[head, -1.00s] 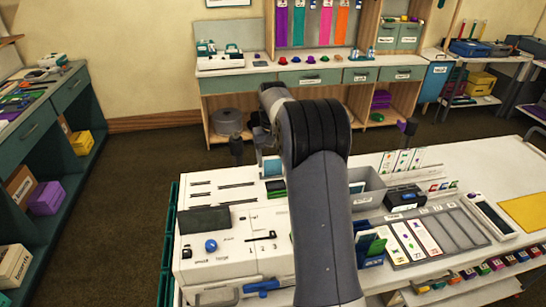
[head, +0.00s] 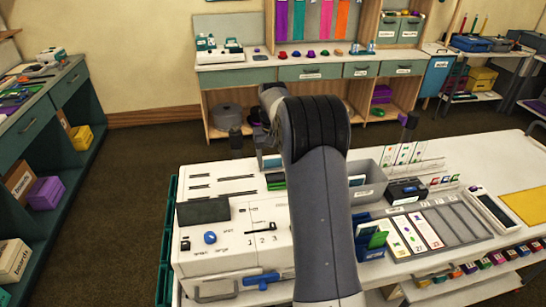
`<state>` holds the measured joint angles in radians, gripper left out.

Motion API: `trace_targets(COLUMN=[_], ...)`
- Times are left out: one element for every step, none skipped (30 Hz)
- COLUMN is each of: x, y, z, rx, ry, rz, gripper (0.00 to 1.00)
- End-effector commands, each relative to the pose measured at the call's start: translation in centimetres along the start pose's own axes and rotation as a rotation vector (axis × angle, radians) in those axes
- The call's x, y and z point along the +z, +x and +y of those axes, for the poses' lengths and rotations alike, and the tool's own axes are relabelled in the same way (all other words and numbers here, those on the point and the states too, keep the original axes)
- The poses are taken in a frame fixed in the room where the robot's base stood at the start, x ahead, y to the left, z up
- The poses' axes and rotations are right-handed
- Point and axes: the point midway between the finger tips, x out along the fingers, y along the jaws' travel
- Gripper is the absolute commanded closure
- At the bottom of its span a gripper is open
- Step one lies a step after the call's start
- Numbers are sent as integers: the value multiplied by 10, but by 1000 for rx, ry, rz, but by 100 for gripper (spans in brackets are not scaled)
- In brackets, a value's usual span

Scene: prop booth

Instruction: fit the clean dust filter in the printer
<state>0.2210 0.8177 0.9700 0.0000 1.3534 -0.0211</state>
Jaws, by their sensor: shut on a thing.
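My arm fills the middle of the head view and bends over the worktable. Only the edge of my gripper (head: 261,138) shows left of the forearm. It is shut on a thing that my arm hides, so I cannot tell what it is. A white machine (head: 225,262) with a dark panel, a blue knob and small marked controls stands at the table's front left, partly behind my arm. It may be the printer, but I cannot read that. A blue lever (head: 262,281) is on its front. I cannot make out the dust filter.
The white worktable (head: 470,160) holds a grey bin (head: 368,195), a card tray (head: 440,232) and a yellow sheet (head: 527,205) on the right. Dark posts (head: 235,142) rise near its back edge. Carpet is open to the left, before a shelf bench (head: 60,100).

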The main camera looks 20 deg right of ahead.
Motion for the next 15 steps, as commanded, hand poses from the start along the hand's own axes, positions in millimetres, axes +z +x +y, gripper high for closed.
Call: trace_targets(x=[0,0,0,0,0,0,0,0,0,0,0,0,0,0,0], y=[0,0,0,0,0,0,0,0,0,0,0,0,0,0,0], z=[0,0,0,0,0,0,0,0,0,0,0,0,0,0,0], rx=[0,0,0,0,0,0,0,0,0,0,0,0,0,0,0], ry=[0,0,0,0,0,0,0,0,0,0,0,0,0,0,0], rz=[0,0,0,0,0,0,0,0,0,0,0,0,0,0,0], gripper=[45,45,45,45,45,45,35,33,29,27,24,21,19,16,13])
